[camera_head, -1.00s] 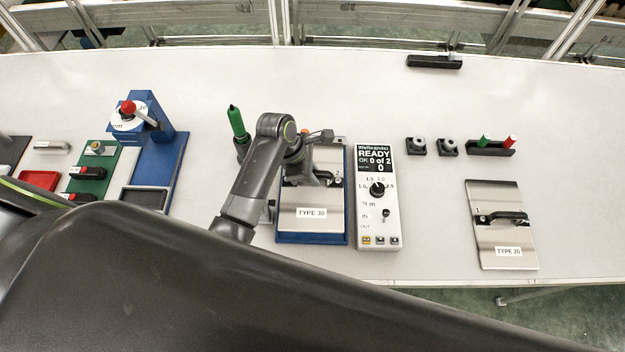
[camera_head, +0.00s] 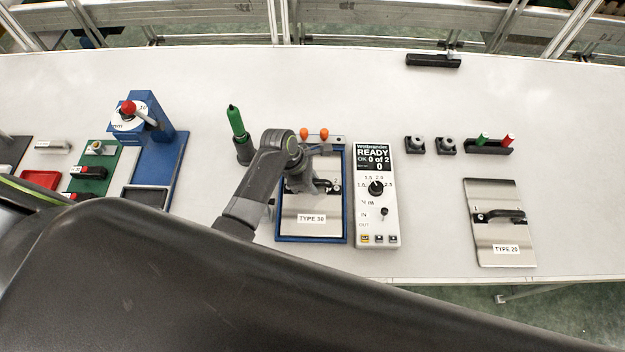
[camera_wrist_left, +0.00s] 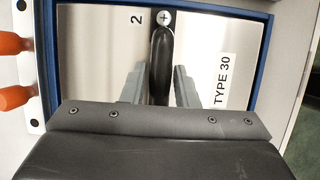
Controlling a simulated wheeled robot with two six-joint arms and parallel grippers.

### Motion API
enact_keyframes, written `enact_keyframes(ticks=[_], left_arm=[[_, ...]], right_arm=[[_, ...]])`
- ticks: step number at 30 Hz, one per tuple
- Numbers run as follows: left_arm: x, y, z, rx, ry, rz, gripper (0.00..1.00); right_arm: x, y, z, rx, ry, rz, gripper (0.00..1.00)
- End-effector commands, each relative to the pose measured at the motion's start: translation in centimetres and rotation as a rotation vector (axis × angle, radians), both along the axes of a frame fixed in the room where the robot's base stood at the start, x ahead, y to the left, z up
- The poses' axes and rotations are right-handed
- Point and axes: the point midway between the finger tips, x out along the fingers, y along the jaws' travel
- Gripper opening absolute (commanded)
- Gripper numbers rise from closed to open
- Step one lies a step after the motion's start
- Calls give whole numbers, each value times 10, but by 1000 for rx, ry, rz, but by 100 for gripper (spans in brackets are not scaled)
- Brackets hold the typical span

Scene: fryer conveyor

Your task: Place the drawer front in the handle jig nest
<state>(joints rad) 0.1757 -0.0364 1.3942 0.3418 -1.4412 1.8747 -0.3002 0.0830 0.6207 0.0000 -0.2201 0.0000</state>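The silver drawer front labelled TYPE 30 (camera_head: 304,232) lies flat inside the blue-rimmed jig nest (camera_head: 346,205). It also fills the left wrist view (camera_wrist_left: 90,50), with the blue rim (camera_wrist_left: 262,60) along its edges. Its black handle (camera_wrist_left: 162,60) runs between the fingers of my left gripper (camera_wrist_left: 160,88). The fingers stand apart on either side of the handle, with a gap visible on the left. In the head view my left gripper (camera_head: 312,185) covers part of the handle and panel. My right gripper is out of view.
Two orange knobs (camera_head: 314,134) stand behind the nest. A control box (camera_head: 376,215) reading READY, 0 of 2, stands close on the right. A green-handled tool (camera_head: 238,125) stands at the left. A second panel, TYPE 20 (camera_head: 490,195), lies far right. Free table lies behind.

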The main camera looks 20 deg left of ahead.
Motion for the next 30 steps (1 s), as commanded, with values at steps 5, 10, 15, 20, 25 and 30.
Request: enact_keyframes(ticks=[5,10,15,20,25,30], left_arm=[[0,0,0,0,0,0,41],[0,0,1,0,0,0,41],[0,2,6,1,-3,1,41],[-1,9,22,1,-5,1,41],[-5,20,50,3,-6,0,41],[-8,32,79,2,-5,0,41]], right_arm=[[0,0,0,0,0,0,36],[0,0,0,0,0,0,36],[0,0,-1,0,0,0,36],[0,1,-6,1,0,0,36],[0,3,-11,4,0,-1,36],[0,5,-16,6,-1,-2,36]])
